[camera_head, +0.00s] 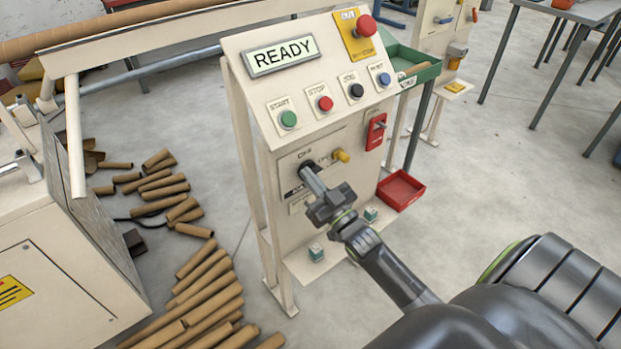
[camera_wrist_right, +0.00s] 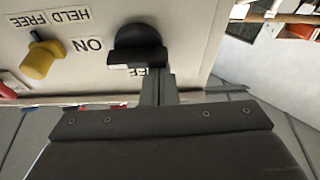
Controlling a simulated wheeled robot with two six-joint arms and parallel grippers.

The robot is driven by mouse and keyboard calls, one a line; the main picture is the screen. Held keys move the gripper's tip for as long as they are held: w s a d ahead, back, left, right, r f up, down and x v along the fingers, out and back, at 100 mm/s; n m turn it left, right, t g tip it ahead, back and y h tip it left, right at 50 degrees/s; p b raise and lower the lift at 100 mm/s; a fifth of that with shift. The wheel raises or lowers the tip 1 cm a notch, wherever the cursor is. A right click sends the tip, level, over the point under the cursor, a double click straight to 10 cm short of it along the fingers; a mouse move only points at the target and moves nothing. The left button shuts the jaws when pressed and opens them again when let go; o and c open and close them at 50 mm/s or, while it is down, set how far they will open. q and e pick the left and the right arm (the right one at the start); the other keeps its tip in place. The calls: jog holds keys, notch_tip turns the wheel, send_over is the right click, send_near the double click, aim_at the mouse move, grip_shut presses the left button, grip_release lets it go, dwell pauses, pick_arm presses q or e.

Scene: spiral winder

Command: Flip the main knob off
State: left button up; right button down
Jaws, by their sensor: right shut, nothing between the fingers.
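The main knob (camera_wrist_right: 138,45) is black and sits on the cream panel, with an "ON" label beside it and a partly hidden label ending in "FF" at its edge. The wrist picture shows the labels upside down. In the head view, the knob is largely hidden behind my right gripper (camera_head: 308,172). The right gripper's fingers (camera_wrist_right: 158,88) are shut and empty, their tips close beside the knob. I cannot tell whether they touch it. My left gripper is not in view.
A yellow knob (camera_head: 340,156) with "FREE" and "HELD" labels sits beside the main knob. Above are a "READY" display (camera_head: 281,55), several push buttons and a red emergency button (camera_head: 365,26). A red switch (camera_head: 376,131) and red tray (camera_head: 401,190) are at right. Cardboard tubes (camera_head: 205,290) cover the floor at left.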

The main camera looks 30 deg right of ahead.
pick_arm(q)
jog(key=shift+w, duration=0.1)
pick_arm(e)
jog(key=shift+f+n, duration=0.1)
jog(key=shift+n, duration=0.3)
jog(key=shift+f+n+y, duration=0.2)
jog(key=shift+n+y, duration=0.6)
jog(key=shift+n, duration=0.6)
jog(key=n+g+y, duration=0.1)
jog(key=n, duration=0.3)
jog(key=f+n+g+y+p, duration=0.1)
jog(key=n, duration=0.2)
jog(key=n+g+y+p, duration=0.1)
jog(key=n, duration=0.3)
jog(key=shift+f+n+y, duration=0.3)
jog(key=shift+f, duration=0.1)
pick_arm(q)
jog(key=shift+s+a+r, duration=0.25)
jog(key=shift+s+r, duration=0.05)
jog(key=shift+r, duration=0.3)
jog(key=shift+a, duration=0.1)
